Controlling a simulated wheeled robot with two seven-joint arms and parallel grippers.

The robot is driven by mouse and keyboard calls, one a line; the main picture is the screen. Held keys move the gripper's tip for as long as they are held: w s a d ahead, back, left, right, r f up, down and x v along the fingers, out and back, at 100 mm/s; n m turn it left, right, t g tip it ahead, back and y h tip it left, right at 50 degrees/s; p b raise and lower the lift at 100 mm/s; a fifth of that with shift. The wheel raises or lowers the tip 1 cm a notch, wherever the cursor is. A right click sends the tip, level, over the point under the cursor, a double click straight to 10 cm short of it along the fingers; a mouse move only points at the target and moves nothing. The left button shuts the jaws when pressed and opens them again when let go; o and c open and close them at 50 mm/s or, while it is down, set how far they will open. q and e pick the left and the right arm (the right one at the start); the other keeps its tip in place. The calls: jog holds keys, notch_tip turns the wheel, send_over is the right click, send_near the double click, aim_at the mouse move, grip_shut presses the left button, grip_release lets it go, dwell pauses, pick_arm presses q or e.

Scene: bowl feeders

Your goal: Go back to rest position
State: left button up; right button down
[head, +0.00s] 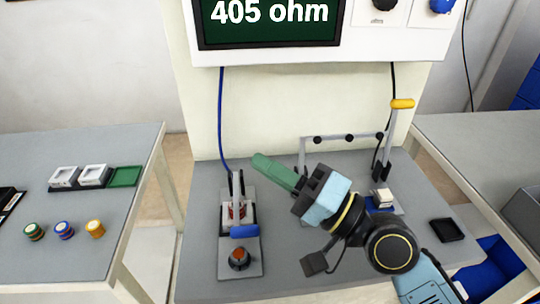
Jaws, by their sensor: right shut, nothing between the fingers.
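My right gripper (264,163) reaches in from the lower right over the middle of the grey bench. Its green fingers are together, with nothing between them, and point to the upper left. They appear to be above the bench, between the two fixtures. The gripper and its arm hide part of the bench behind them. My left gripper is not in view.
A fixture (255,262) with a blue handle and an orange-red knob stands left of the gripper. A yellow-handled lever (398,125) stands behind right. A black tray (446,230) lies at right. Coloured cylinders (64,231) stand on the left table. The screen (270,30) reads "405 ohm".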

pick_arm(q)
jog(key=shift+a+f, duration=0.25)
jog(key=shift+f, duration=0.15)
pick_arm(e)
jog(key=shift+r, duration=0.25)
